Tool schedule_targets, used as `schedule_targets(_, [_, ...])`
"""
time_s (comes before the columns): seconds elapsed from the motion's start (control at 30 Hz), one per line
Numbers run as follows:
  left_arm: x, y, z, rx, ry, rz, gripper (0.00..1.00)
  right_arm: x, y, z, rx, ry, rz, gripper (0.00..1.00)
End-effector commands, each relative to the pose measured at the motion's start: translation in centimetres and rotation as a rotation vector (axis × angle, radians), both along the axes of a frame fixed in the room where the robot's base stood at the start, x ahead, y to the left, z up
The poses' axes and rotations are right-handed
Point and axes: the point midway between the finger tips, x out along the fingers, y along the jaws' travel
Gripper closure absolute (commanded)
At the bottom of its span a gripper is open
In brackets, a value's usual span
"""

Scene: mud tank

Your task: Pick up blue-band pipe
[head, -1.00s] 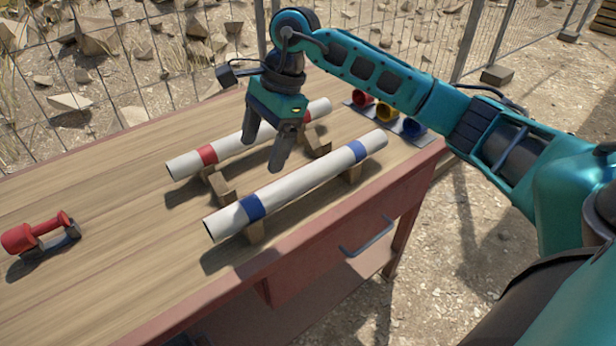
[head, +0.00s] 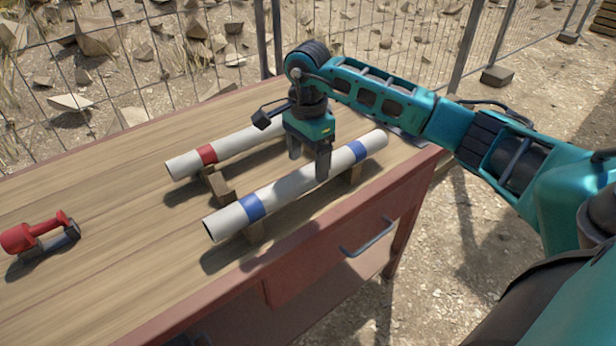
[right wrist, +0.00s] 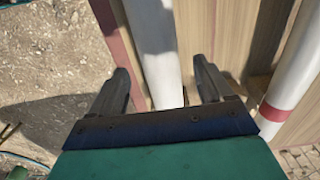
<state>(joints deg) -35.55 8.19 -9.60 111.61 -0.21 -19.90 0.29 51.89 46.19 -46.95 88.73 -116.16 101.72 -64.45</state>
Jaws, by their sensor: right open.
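The blue-band pipe (head: 283,192) is white with a blue band near each end. It rests on wooden blocks near the table's front edge. My right gripper (head: 308,165) is open over the middle of this pipe, with one finger on its near side and the other toward its far side. In the right wrist view the white pipe (right wrist: 156,50) runs between the two open fingers (right wrist: 163,88). Whether the fingers touch it I cannot tell. My left gripper is not in view.
A red-band pipe (head: 235,146) lies on blocks behind, parallel to it, and shows at the right in the right wrist view (right wrist: 300,70). A red tool (head: 38,235) lies at the table's left. The wooden table (head: 110,260) has clear room at left. A wire fence stands behind.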

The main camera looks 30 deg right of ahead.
Motion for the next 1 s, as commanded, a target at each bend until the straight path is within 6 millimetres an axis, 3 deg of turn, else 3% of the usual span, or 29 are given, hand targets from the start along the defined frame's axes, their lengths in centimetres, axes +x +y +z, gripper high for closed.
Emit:
schedule_targets(0.2, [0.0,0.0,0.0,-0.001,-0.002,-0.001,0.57,-0.1,0.0,-3.0,0.0,0.002,0.0,0.2])
schedule_targets(0.47, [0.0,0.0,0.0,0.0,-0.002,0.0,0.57,0.0,0.0,-3.3,0.0,0.0,0.0,0.2])
schedule_targets(1.0, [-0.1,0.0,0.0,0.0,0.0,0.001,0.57,0.0,0.0,-3.3,0.0,0.0,0.001,0.7])
